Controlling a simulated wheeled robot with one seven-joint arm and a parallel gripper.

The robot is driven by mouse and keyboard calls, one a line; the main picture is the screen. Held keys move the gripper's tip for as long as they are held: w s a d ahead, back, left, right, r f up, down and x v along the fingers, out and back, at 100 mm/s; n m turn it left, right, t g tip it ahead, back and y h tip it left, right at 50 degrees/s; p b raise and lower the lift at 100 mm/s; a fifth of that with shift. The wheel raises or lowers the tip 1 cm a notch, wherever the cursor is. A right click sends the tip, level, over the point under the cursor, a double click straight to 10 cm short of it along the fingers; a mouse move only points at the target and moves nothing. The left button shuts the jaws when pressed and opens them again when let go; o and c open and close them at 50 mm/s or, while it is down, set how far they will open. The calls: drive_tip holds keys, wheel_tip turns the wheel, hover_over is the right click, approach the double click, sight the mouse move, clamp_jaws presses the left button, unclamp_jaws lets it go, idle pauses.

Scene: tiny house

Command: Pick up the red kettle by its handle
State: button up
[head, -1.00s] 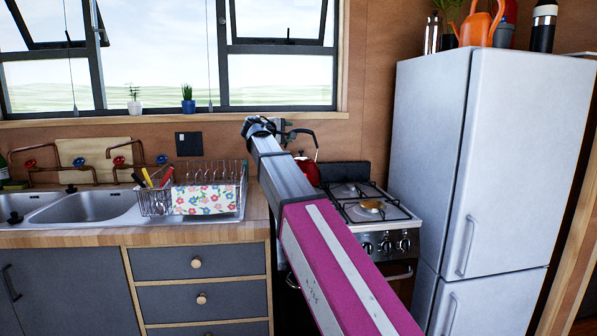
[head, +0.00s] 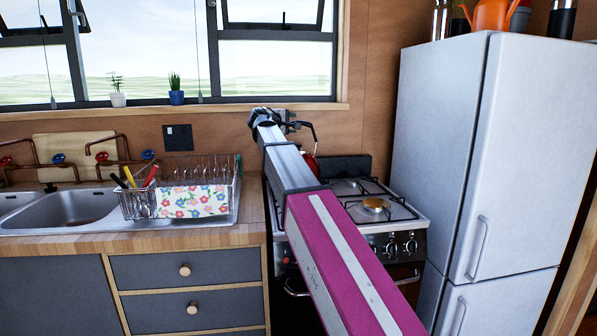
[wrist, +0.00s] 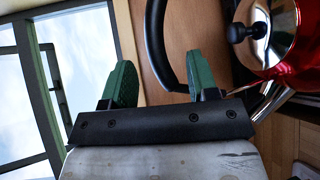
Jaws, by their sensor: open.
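The red kettle (head: 310,165) stands at the back left of the stove in the head view, mostly hidden behind my arm. In the wrist view its shiny red body (wrist: 301,58) and black lid knob fill the upper right. Its black curved handle (wrist: 153,42) comes down between my two green fingers in that picture, closer to the right finger. My gripper (wrist: 162,78) is open and holds nothing. Whether the handle lies between the fingers in depth or beyond them, I cannot tell. In the head view my gripper (head: 285,122) is small and partly hidden by my arm.
The stove (head: 385,217) has an orange-brown item on a front burner. A tall white fridge (head: 430,150) stands close on the right. A dish rack (head: 205,178) and sink (head: 75,210) are on the left. The window (head: 275,70) and wall are behind.

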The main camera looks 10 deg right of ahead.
drive_tip(key=x, duration=0.5)
drive_tip(key=shift+s+d+f, duration=0.1)
drive_tip(key=shift+f, duration=0.05)
clamp_jaws()
idle(1.2)
